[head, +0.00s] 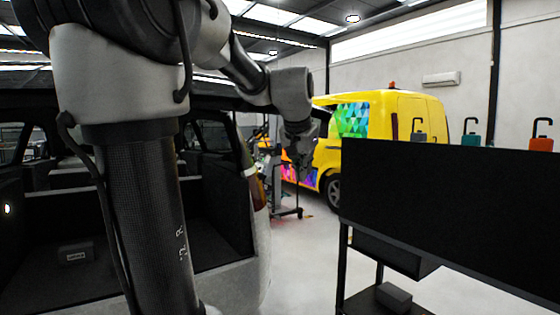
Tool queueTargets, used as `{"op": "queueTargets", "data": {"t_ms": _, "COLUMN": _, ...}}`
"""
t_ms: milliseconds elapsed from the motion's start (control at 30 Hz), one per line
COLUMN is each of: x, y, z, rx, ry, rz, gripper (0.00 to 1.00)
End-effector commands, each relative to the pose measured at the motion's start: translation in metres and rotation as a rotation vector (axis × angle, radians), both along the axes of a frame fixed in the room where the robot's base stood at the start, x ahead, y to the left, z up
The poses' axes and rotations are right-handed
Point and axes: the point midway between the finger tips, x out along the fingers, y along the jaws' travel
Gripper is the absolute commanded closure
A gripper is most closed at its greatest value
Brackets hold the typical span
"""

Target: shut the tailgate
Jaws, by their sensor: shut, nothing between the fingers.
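The back of a grey car stands open at the left, and I look into its dark boot (60,270). A dark edge (222,103) runs across the top of the opening and on behind my wrist. It looks like the raised tailgate, mostly hidden by my arm and cut by the frame. My gripper (300,152) hangs below my wrist, to the right of the car's rear corner and tail light (256,192). It is small and dark here, shut and empty. I cannot tell whether it touches the tailgate.
A yellow van (380,125) with colourful wrap and a wheeled stand (285,190) are farther back. Grey floor (300,265) between car and cart is clear.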

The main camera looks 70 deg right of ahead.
Motion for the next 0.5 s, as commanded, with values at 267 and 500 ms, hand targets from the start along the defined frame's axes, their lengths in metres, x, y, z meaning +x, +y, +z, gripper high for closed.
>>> {"op": "queueTargets", "data": {"t_ms": 267, "x": -0.039, "y": -0.069, "z": 0.095, "rx": -0.230, "ry": -0.234, "rz": -0.359, "gripper": 1.00}}
{"op": "queueTargets", "data": {"t_ms": 500, "x": -0.038, "y": -0.077, "z": 0.102, "rx": -0.256, "ry": -0.347, "rz": -0.475, "gripper": 1.00}}
